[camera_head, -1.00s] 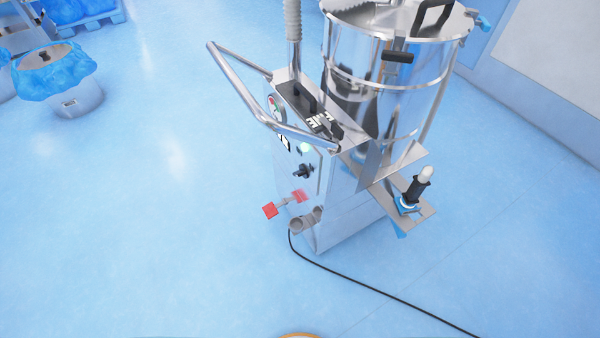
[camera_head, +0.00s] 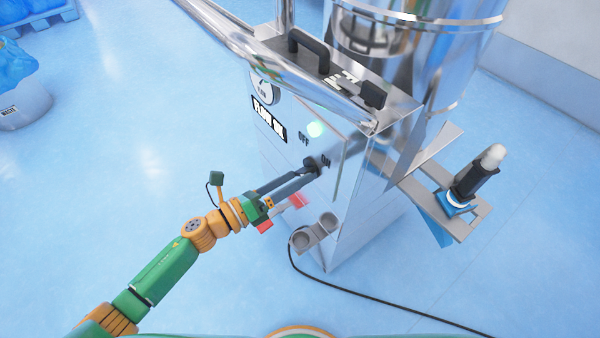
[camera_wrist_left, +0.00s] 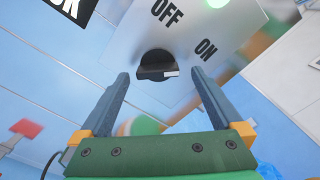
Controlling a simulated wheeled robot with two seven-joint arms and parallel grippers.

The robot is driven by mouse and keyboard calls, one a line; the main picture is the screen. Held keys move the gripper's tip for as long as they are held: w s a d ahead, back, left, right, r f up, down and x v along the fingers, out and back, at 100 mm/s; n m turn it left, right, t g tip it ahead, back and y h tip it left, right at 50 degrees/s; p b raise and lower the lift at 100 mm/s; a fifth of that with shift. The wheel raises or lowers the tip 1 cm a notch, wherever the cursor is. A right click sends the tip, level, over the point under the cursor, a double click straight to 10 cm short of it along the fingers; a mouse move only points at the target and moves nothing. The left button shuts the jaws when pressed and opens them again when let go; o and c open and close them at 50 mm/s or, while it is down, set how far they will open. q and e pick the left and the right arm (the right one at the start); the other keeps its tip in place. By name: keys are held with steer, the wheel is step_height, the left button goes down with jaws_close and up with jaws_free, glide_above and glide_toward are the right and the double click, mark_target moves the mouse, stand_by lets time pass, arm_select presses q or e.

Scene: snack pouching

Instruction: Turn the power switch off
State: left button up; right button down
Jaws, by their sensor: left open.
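The power switch (camera_head: 311,166) is a black rotary knob on the front panel of the steel machine (camera_head: 345,185), with the labels OFF and ON printed above it. In the left wrist view the knob (camera_wrist_left: 156,66) sits just beyond and between my fingertips, with a small light mark on its right end, towards ON. My left gripper (camera_head: 308,174) reaches to the knob from the lower left. In the left wrist view its two fingers (camera_wrist_left: 162,78) are apart, with nothing visibly held. Whether they touch the knob I cannot tell. My right gripper is not in view.
A green lamp (camera_head: 317,129) glows above the switch. A red part (camera_head: 265,226) and a grey socket pair (camera_head: 315,231) sit below it. A black cable (camera_head: 385,303) runs over the floor. The steel handle (camera_head: 270,65) overhangs the panel.

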arm_select(q)
steer(key=shift+x, duration=0.85)
steer(key=shift+w+d+f, duration=0.1)
steer(key=shift+w+d, duration=0.2)
steer(key=shift+w, duration=0.05)
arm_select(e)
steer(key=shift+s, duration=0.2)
arm_select(q)
steer(key=c, duration=1.4)
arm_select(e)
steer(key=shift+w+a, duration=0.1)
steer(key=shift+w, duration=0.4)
